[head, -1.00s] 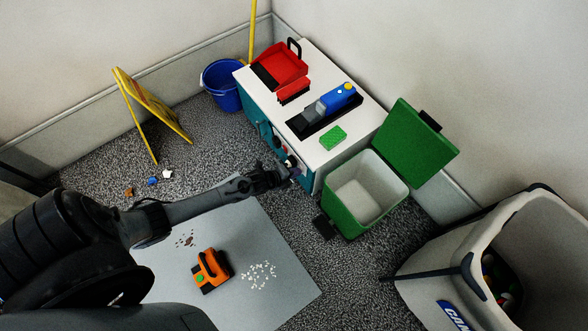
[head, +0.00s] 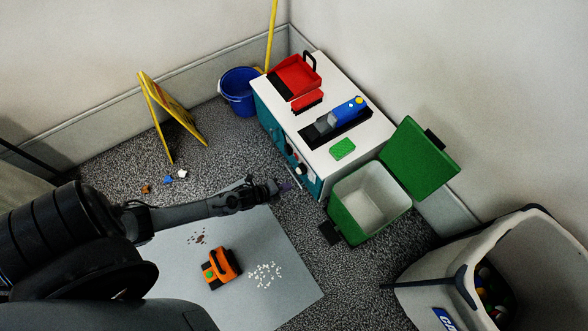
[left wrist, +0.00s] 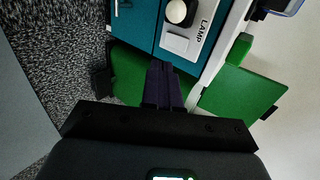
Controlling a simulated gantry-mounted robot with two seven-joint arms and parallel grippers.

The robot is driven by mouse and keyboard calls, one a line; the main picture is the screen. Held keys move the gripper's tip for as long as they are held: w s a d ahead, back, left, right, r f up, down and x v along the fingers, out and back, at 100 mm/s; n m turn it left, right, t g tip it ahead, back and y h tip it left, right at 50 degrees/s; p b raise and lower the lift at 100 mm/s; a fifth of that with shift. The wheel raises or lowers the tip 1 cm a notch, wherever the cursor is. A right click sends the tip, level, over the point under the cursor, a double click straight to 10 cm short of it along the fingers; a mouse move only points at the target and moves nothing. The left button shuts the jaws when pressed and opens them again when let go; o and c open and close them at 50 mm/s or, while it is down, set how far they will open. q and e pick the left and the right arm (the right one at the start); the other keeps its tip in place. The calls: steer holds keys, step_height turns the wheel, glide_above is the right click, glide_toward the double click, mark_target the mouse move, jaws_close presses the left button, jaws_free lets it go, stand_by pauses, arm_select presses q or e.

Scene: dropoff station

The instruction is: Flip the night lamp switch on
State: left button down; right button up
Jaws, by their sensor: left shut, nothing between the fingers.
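The night lamp panel shows in the left wrist view as a white plate (left wrist: 203,32) marked LAMP, with a round cream-white lamp (left wrist: 177,11) and a pale rectangular switch (left wrist: 174,43). I cannot tell which way the switch is set or whether the lamp is lit. In the head view the panel is on the front of the teal and white cabinet (head: 357,139), small and hard to read. My left gripper (head: 286,186) is shut and empty, apart from the cabinet front. Its purple fingers (left wrist: 163,84) point toward the panel. My right gripper is not in view.
An open green bin (head: 340,222) stands right of the cabinet, near the gripper. A grey mat (head: 200,300) with an orange tool (head: 220,268) and white crumbs lies below my arm. A blue bucket (head: 237,95) and yellow sign (head: 172,105) stand behind. A large grey bin (head: 430,285) is at right.

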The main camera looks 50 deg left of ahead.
arm_select(q)
steer(key=p+v, duration=0.1)
steer(key=v, duration=0.3)
steer(key=shift+r+p, duration=0.1)
steer(key=shift+p, duration=0.3)
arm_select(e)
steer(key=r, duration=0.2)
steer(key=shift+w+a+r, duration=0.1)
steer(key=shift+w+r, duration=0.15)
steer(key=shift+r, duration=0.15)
arm_select(q)
steer(key=shift+w, duration=0.15)
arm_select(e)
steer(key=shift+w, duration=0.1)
